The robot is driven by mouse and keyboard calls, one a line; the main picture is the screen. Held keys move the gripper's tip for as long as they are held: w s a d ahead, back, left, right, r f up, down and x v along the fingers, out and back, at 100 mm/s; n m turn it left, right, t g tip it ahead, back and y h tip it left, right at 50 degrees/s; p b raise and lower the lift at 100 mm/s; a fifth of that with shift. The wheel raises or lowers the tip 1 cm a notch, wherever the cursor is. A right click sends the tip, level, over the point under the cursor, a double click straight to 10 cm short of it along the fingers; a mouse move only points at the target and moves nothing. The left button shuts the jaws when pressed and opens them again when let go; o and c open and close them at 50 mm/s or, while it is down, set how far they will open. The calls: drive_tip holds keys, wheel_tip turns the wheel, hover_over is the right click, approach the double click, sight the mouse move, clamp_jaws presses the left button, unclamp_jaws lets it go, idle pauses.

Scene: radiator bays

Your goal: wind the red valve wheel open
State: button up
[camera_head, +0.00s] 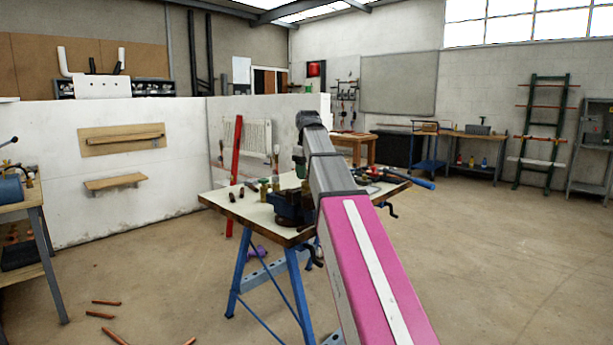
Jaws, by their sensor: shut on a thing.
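I cannot make out the red valve wheel in the head view. My pink and grey arm rises from the lower right and ends at a dark rounded joint, in front of the radiator wall. I cannot see my gripper's fingers or what lies between them. The arm hides part of the workbench and the wall beyond it. A white radiator (257,137) on the low white wall shows to the left of the arm's end.
A blue-legged workbench (230,208) carries a dark vise (290,207) and small fittings. A red upright bar (236,150) stands by the radiator. Copper pipe pieces (106,302) lie on the floor at left. The floor at right (500,250) is clear.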

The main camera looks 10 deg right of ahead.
drive_tip(key=shift+s+n, duration=0.1)
drive_tip(key=shift+n, duration=1)
drive_tip(key=n, duration=0.4)
drive_tip(key=o, duration=0.9)
drive_tip(key=shift+s, duration=0.1)
